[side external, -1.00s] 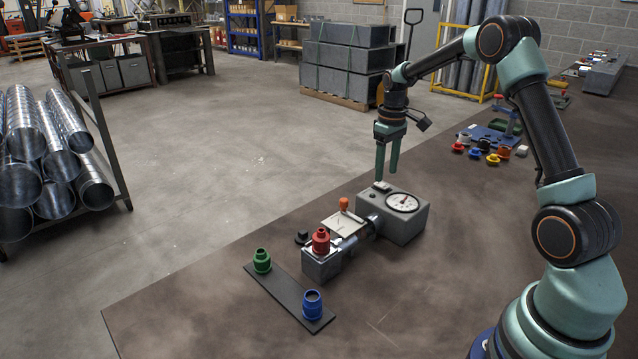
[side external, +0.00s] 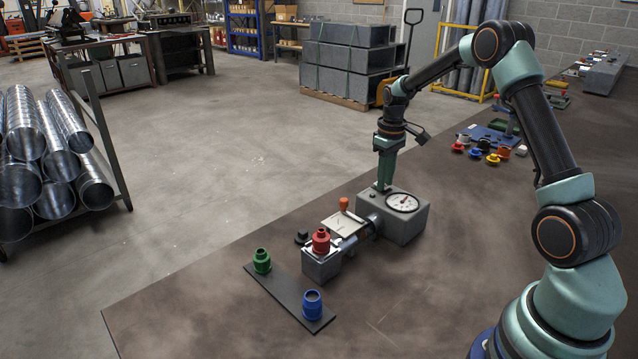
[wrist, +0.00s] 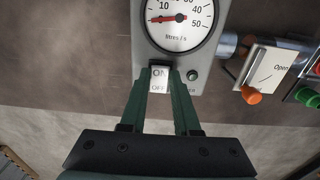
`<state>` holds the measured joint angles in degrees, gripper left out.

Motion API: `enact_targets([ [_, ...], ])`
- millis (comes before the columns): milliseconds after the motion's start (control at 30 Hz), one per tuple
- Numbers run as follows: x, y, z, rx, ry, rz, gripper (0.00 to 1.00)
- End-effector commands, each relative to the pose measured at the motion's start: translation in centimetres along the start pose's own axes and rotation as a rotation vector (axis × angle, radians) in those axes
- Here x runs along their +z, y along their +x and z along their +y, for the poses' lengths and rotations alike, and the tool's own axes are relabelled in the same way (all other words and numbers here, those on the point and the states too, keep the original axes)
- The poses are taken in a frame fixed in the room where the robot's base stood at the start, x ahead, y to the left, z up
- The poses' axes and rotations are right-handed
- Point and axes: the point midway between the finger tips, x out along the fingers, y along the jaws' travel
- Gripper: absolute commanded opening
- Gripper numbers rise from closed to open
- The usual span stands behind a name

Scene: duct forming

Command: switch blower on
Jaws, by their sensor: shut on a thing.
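The grey blower box (side external: 410,225) stands on the bench with a round dial gauge (side external: 403,202) on its top. My gripper (side external: 382,186) points down at the box's far left corner. In the wrist view its green fingers (wrist: 162,72) are on either side of the small white switch (wrist: 159,79) marked ON and OFF. The fingers are shut on this switch, and they hide its sides. A small dark green round lamp or button (wrist: 193,75) sits right of it. The gauge (wrist: 180,18) also shows in the wrist view, its needle at the low end.
A pipe joins the box to a plate with an orange knob (side external: 344,203) and a block bearing a red fitting (side external: 320,240). A dark strip (side external: 284,291) holds a green fitting (side external: 262,260) and a blue fitting (side external: 312,304).

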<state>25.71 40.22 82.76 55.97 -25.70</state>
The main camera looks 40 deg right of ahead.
Motion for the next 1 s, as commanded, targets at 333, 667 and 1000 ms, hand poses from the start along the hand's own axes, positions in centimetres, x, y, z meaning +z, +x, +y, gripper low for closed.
enact_targets([
  [333,0.27,0.02,0.1,0.034,0.003,0.07,0.0],
  [667,0.27,0.03,0.14,0.034,0.003,0.069,0.6],
  [1000,0.24,-0.28,0.05,0.034,0.002,0.069,0.6],
])
